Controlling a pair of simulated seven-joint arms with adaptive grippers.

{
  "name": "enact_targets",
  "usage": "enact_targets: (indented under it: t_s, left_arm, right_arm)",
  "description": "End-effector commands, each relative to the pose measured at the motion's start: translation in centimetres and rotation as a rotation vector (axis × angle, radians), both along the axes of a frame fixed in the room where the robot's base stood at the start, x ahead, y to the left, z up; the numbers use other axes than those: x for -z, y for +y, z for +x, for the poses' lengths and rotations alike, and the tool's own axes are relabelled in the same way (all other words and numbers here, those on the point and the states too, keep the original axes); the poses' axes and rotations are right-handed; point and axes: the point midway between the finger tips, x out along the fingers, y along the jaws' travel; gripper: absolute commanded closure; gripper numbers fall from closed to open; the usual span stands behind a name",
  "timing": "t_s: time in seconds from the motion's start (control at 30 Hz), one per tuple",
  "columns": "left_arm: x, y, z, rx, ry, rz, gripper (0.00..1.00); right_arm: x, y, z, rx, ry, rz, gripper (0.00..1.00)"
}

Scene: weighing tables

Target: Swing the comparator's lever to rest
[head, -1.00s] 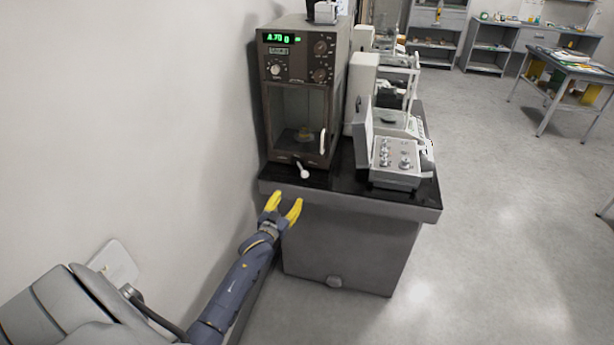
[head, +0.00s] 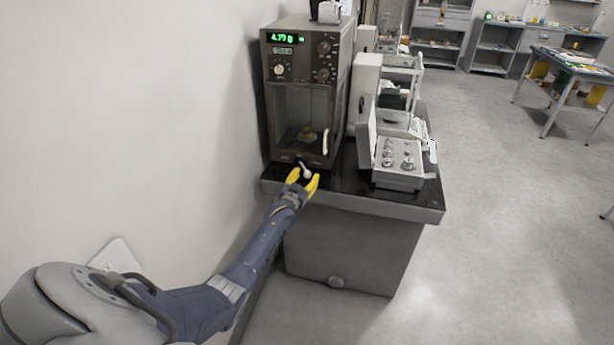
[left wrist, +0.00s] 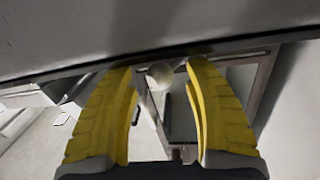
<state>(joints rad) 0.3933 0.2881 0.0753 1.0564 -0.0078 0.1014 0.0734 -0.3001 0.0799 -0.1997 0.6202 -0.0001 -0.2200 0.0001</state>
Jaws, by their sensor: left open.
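The comparator (head: 294,75) is a tall dark cabinet with a glass front and a green lit display at the table's left end. Its lever (head: 306,172), with a pale round knob, sticks out at the bottom front. My left gripper (head: 303,180) has yellow fingers and is open, one finger on either side of the knob. In the left wrist view the knob (left wrist: 160,75) lies between the fingertips of the left gripper (left wrist: 160,80), with a gap to each finger visible. I cannot tell whether either finger touches it. My right gripper is not in view.
The dark-topped table (head: 350,204) carries an open grey case of weights (head: 398,164) right of the comparator, with other balances behind. A white door handle (head: 325,142) stands on the comparator's front. A wall is close on the left; open floor lies right.

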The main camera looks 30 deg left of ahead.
Motion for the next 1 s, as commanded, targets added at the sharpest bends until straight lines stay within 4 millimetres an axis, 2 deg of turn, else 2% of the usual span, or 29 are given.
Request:
enact_targets:
  t_s: [0.23, 0.63, 1.0]
  left_arm:
    - [-0.02, 0.26, 1.12, -0.001, 0.0, 0.001, 0.48]
    - [-0.03, 0.28, 1.29, 0.0, 0.0, 0.001, 0.46]
    - [-0.02, 0.27, 1.28, 0.0, 0.0, 0.001, 0.89]
  right_arm:
    - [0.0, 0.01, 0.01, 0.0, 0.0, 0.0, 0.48]
    - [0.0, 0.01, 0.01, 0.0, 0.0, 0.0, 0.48]
    - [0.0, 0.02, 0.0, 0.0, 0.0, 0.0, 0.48]
